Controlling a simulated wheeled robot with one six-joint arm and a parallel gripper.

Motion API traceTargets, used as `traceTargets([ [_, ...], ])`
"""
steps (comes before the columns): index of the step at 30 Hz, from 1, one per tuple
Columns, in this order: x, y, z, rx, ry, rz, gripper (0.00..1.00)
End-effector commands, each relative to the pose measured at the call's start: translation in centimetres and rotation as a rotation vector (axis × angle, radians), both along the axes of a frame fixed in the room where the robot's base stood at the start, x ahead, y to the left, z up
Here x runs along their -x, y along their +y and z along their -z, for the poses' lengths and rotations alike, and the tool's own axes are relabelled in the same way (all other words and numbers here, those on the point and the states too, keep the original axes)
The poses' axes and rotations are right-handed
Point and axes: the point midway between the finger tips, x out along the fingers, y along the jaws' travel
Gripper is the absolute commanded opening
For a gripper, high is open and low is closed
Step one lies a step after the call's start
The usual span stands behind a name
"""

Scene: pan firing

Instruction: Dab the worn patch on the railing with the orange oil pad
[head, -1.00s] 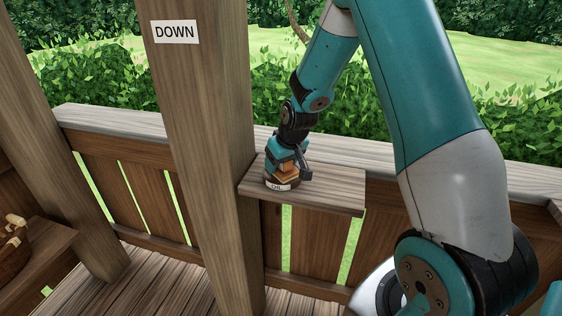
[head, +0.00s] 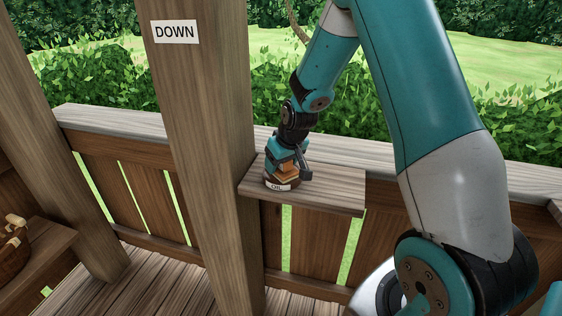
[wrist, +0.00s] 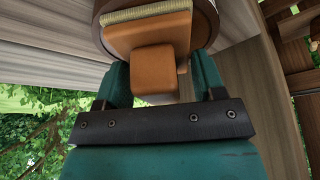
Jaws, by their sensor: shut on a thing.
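The orange oil pad (wrist: 150,38) is a block with a smaller knob and a pale tan layer on its far face. My gripper (head: 288,165) is shut on the orange pad, with a teal finger on each side of its knob in the wrist view (wrist: 160,80). In the head view the pad (head: 288,173) sits at the mouth of a round brown pot (head: 277,186) labelled "OIL"; I cannot tell how deep it reaches in. The pot stands on a small wooden shelf (head: 325,192). The railing (head: 420,170) runs behind the shelf. I cannot make out a worn patch.
A thick wooden post (head: 205,130) with a "DOWN" sign (head: 175,32) rises close left of the shelf. A basket (head: 14,250) stands on a bench at far left. Hedges and grass lie beyond the railing. The shelf's right part is clear.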

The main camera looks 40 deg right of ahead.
Motion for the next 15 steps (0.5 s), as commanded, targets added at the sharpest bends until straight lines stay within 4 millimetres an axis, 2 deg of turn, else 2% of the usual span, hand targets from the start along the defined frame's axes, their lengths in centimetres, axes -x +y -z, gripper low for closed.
traceTargets([
  [15, 0.0, 0.0, -4.4, 0.0, 0.0, 0.0, 0.44],
])
